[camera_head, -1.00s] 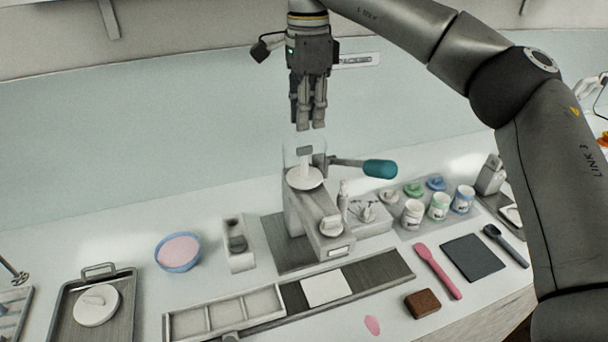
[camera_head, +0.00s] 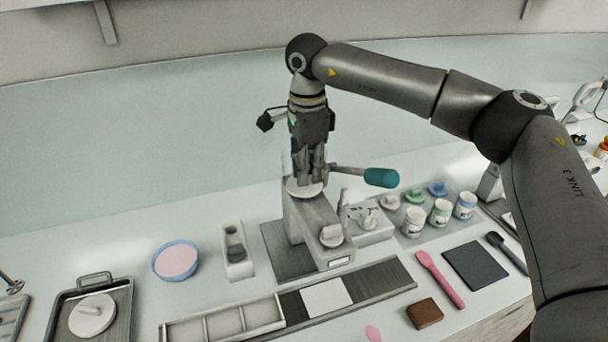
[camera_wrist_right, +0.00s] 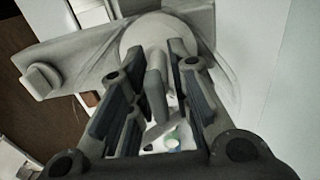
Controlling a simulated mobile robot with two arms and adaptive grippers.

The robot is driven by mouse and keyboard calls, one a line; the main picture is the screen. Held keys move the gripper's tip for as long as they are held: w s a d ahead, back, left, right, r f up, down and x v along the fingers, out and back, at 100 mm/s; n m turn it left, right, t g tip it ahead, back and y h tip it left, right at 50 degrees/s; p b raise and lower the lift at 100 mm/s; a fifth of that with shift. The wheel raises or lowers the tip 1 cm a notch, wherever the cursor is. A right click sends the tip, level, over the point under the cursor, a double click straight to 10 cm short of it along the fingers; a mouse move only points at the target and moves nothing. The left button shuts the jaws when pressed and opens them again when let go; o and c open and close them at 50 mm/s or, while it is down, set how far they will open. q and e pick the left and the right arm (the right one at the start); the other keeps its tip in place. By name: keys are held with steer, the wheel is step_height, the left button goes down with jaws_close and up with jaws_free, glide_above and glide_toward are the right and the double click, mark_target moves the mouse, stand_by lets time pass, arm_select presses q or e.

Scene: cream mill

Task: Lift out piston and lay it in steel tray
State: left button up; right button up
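The cream mill (camera_head: 318,228) stands on the bench with a round white plate (camera_head: 304,191) on top. My right gripper (camera_head: 309,178) points down just above this plate. In the right wrist view my right gripper (camera_wrist_right: 157,62) has its fingers apart, one on each side of a grey upright piece (camera_wrist_right: 156,97), which looks like the piston's handle. A gap shows beside it; contact is not clear. The gripper hides the piston in the head view. The steel tray (camera_head: 122,308) lies at the lower left with a white round lid-like part on it. My left gripper is not in view.
A teal-handled lever (camera_head: 380,178) sticks out right of the mill top. Several jars stand right. A long divided tray (camera_head: 222,320) lies in front.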

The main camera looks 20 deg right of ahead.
steer(key=shift+f, duration=0.45)
jaws_close()
steer(key=shift+r, duration=0.5)
step_height(320, 180, up, 28)
steer(key=p, duration=1.1)
stand_by(0.5)
